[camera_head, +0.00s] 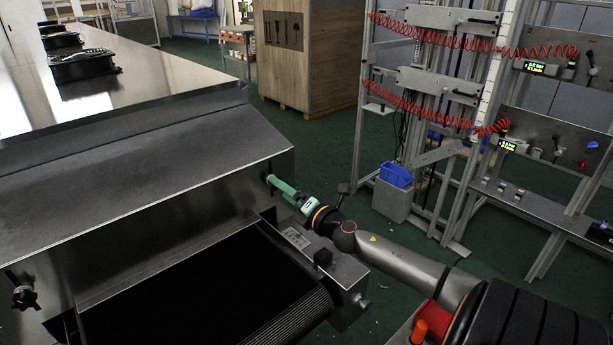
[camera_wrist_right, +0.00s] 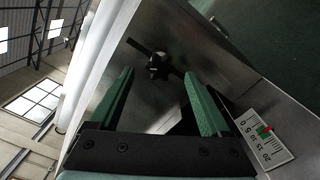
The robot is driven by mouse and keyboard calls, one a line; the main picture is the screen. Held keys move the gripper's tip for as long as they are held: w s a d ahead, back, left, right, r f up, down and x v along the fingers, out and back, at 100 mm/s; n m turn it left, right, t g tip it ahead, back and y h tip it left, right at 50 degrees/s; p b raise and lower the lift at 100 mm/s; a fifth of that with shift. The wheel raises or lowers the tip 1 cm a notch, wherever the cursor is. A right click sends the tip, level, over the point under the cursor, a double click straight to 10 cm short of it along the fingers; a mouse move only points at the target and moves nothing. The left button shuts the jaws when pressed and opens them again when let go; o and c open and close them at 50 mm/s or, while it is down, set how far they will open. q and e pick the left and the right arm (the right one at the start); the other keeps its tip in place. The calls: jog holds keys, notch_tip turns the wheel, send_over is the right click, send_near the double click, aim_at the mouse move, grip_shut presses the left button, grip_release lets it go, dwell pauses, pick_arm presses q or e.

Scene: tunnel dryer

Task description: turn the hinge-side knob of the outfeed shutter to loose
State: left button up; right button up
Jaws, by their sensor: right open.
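The outfeed shutter (camera_head: 150,170) is a dark metal hood across the end of the dryer. A black knob (camera_wrist_right: 158,66) on a dark bar shows in the right wrist view, ahead of and between the fingers, apart from them as far as I can see. In the head view this knob is hidden by my gripper. A second black star-shaped knob (camera_head: 25,297) sits at the shutter's left end. I cannot tell from shape alone which is hinge-side. My right gripper (camera_head: 270,180), with green fingers, is open and empty at the shutter's right end. My left gripper is not in view.
A black conveyor belt (camera_head: 190,295) runs out under the shutter. A small control box (camera_head: 297,238) stands beside it, just below my right arm. A scale plate (camera_wrist_right: 264,138) sits near the right finger. A wooden crate (camera_head: 335,60) and a metal rack (camera_head: 440,85) stand behind.

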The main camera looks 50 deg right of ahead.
jog(key=s+a, duration=0.1)
jog(key=s, duration=0.9)
dwell(0.5)
jog(key=s+a+f+m+g+h, duration=0.1)
jog(key=s+a+f+m+g, duration=0.1)
jog(key=s+f+m, duration=0.1)
jog(key=s+a+f+m+g+h, duration=0.1)
jog(key=s+a+f+m+g, duration=0.2)
jog(key=f+m, duration=0.2)
jog(key=s+a+f+m+g+h, duration=0.2)
jog(key=s+f+m+g, duration=0.1)
jog(key=m, duration=0.5)
jog(key=shift+a+f, duration=0.4)
jog(key=shift+f, duration=0.3)
jog(key=s+a+f+m+g+y, duration=0.25)
jog(key=s+a, duration=0.35)
jog(key=a, duration=0.3)
jog(key=s+a+f+m+g+y, duration=0.2)
jog(key=s+a+g+y, duration=0.25)
jog(key=a, duration=0.45)
jog(key=w+a+f+t+y+p, duration=0.1)
jog(key=w+a+f+t+p, duration=0.2)
jog(key=f+t, duration=0.3)
jog(key=shift+w+a+p, duration=0.35)
jog(key=shift+a+p, duration=0.15)
jog(key=shift+p, duration=0.4)
